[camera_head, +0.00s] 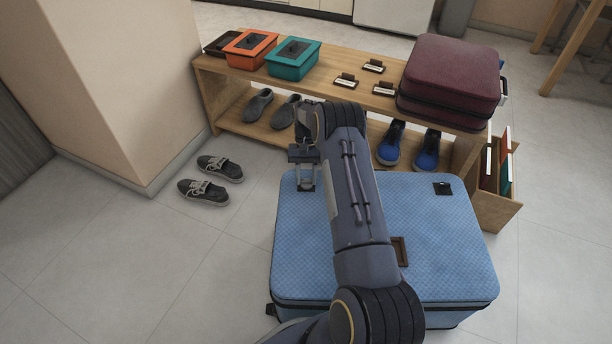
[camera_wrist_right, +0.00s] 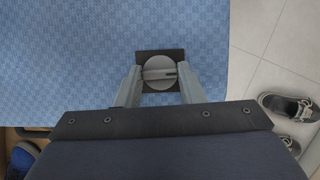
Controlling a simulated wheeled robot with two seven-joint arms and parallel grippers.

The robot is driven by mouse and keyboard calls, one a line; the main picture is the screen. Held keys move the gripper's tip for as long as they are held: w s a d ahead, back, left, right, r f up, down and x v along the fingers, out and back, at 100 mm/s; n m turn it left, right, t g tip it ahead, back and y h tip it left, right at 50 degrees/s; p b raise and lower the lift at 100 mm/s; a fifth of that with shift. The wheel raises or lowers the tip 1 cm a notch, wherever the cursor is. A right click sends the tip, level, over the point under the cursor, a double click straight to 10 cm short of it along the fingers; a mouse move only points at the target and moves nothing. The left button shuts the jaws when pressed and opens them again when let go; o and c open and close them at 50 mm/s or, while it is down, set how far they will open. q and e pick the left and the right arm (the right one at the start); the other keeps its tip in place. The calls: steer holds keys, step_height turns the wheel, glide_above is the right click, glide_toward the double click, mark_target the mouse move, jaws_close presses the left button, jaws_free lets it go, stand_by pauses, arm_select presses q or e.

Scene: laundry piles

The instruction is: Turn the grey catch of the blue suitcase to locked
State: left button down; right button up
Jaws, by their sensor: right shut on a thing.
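The blue suitcase (camera_head: 430,225) lies flat on the floor in the head view. Its grey catch (camera_wrist_right: 158,72) is a round knob with a raised bar, set on a dark plate near the suitcase's edge. In the right wrist view the bar lies nearly level, with a dark mark towards the right. My right gripper (camera_head: 306,181) is over the suitcase's far left corner. In the wrist view its fingers hold the knob from left and right. The catch is hardly visible in the head view. My left gripper is out of view.
A second dark latch plate (camera_head: 442,188) is on the suitcase's far right, and a brown handle (camera_head: 399,251) is near its middle. A wooden bench (camera_head: 330,65) behind carries boxes and a maroon suitcase (camera_head: 450,75). Grey shoes (camera_head: 204,191) are on the floor left.

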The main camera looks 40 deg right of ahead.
steer(key=shift+m, duration=0.3)
steer(key=o, duration=1)
steer(key=p+v, duration=0.2)
steer(key=v, duration=0.5)
steer(key=shift+w+d+r, duration=0.1)
steer(key=shift+d+r, duration=0.05)
steer(key=shift+r, duration=0.2)
